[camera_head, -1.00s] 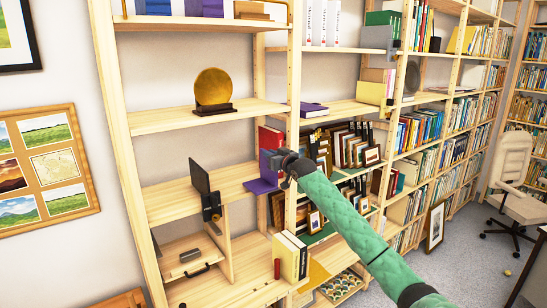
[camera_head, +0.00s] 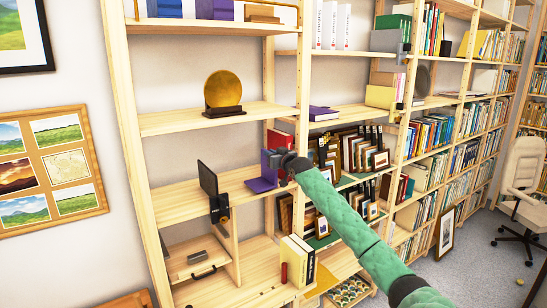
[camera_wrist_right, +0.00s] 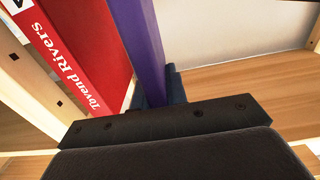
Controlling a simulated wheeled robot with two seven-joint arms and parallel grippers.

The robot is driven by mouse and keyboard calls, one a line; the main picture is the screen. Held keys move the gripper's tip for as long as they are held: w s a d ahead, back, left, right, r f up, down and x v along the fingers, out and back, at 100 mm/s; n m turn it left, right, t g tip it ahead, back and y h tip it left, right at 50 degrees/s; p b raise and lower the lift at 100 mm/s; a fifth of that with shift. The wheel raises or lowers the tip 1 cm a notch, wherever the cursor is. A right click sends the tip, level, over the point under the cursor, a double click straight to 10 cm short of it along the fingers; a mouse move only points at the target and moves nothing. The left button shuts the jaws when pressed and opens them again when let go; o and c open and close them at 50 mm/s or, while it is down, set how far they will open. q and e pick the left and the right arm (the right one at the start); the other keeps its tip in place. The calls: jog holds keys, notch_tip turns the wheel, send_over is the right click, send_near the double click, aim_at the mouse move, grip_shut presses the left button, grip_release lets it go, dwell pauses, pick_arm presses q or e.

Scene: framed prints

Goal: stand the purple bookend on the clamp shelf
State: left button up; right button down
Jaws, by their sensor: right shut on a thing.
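The purple bookend (camera_head: 262,184) is L-shaped, with an upright plate and a flat foot. It is upright at the right end of the middle-left shelf board (camera_head: 170,206), which has a black clamp (camera_head: 219,208) on its front edge. I cannot tell if the foot touches the board. My right gripper (camera_head: 285,161) is shut on the bookend's upright plate from the right. In the right wrist view the purple plate (camera_wrist_right: 140,40) rises between the dark jaws. My left gripper is not in view.
A dark upright panel (camera_head: 207,179) stands by the clamp, left of the bookend. A red book (camera_wrist_right: 85,45) is close beside the plate in the wrist view. A wooden post (camera_head: 303,100) stands right of the board. Bare board lies between panel and bookend.

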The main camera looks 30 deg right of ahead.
aim_at(262, 152)
jog(key=shift+w+a+b, duration=0.2)
jog(key=shift+w+b, duration=0.3)
jog(key=shift+w, duration=1.55)
jog(key=shift+w+a+f+b, duration=0.15)
jog(key=shift+w+b, duration=0.35)
jog(key=shift+w, duration=0.95)
jog(key=shift+f, duration=0.35)
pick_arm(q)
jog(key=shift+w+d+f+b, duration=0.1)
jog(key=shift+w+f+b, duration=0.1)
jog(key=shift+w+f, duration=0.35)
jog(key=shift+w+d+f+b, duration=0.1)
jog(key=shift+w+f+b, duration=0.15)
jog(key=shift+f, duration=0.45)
pick_arm(e)
jog(key=shift+f, duration=0.25)
